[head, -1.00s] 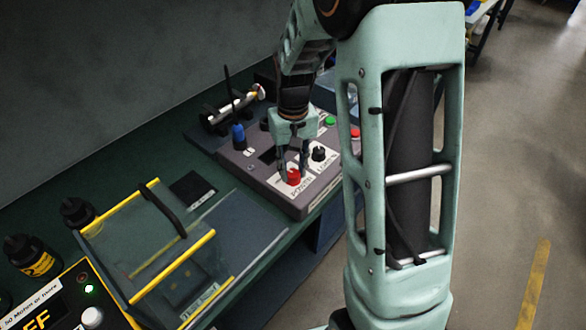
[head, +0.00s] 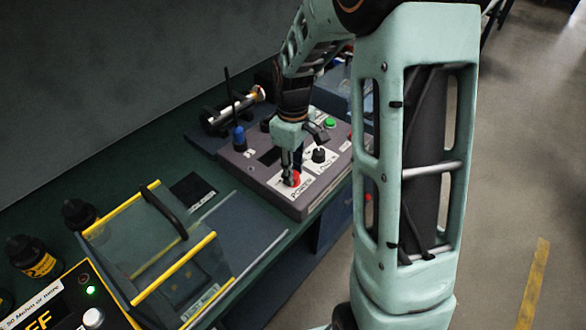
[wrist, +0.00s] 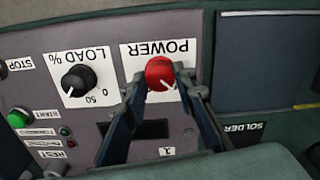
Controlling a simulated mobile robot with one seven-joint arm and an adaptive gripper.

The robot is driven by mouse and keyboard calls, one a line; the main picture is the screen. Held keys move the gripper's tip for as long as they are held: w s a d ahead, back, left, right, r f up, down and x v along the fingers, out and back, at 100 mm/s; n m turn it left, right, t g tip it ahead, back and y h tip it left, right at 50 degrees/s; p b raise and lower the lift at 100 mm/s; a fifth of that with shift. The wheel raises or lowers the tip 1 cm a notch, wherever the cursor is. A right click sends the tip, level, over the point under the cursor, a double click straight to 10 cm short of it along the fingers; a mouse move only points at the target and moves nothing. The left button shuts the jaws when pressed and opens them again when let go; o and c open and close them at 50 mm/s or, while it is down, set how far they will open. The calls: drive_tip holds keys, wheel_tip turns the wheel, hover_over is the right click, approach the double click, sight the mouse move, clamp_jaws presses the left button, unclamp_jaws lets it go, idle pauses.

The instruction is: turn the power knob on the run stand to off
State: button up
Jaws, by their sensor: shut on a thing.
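The run stand (head: 250,172) is a grey-mauve box on the bench, with its panel also in the wrist view (wrist: 35,92). Its red power knob (wrist: 160,72) sits on a white POWER label, upside down in the wrist view. The knob's white pointer line slants to the lower right there. My gripper (wrist: 160,78) has one finger on each side of the knob and is shut on it. In the head view the red knob (head: 296,179) shows partly, behind the fingers of my gripper (head: 291,178).
A black LOAD % knob (head: 319,155) stands close beside the power knob. Green and red buttons are on the panel, with a blue-capped part (head: 239,138) at its left. A clear yellow-edged guard (head: 180,265) stands nearer on the bench.

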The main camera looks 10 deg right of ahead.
idle(0.3)
drive_tip(key=o, duration=1.2)
drive_tip(key=shift+c, duration=0.2)
wheel_tip(320, 180, up, 12)
drive_tip(key=shift+w+r, duration=0.1)
